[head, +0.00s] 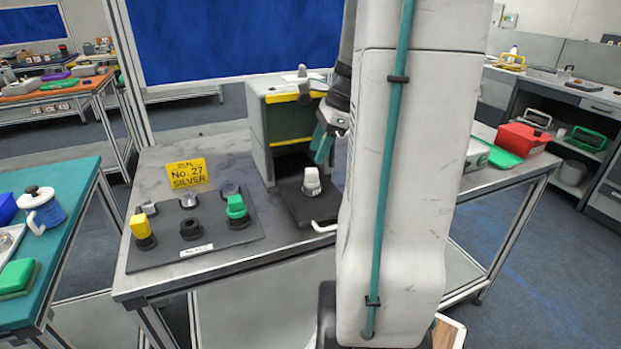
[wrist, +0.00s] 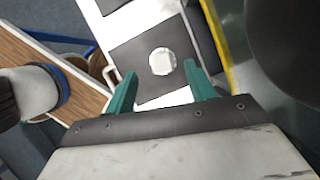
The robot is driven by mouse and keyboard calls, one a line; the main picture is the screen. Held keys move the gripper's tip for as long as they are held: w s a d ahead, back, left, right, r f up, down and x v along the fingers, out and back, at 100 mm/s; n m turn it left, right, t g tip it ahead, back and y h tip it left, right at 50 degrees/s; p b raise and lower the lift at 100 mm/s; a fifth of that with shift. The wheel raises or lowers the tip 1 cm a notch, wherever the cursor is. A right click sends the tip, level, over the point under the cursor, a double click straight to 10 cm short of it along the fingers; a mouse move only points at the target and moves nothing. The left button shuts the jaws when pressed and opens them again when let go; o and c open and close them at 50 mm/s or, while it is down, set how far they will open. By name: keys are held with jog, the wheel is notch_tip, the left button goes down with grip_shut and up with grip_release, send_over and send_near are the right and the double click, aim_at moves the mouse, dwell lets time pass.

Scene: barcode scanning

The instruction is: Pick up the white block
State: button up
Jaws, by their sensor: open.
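The white block (head: 312,177) stands upright on a dark plate (head: 296,209) in front of the grey cabinet, with a greyish lower part. In the wrist view the white block (wrist: 162,61) looks roundish and sits on the dark plate (wrist: 128,58). My gripper (head: 322,143) has teal fingers and is above the block in the head view. In the wrist view my gripper (wrist: 160,74) is open and empty, and the block appears between and just beyond the fingertips. The exact gap in height is hard to tell.
A grey cabinet (head: 258,125) with yellow edges stands close behind the block. A white handle (head: 322,228) is at the plate's front. To the left, a dark mat (head: 215,232) holds yellow, green and dark pieces beside a yellow sign (head: 188,173). A red box (head: 522,138) is farther right.

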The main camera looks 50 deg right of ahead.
aim_at(307, 170)
jog(key=x, duration=0.7)
jog(key=shift+w+a+f, duration=0.1)
jog(key=shift+f, duration=0.1)
jog(key=c, duration=1.1)
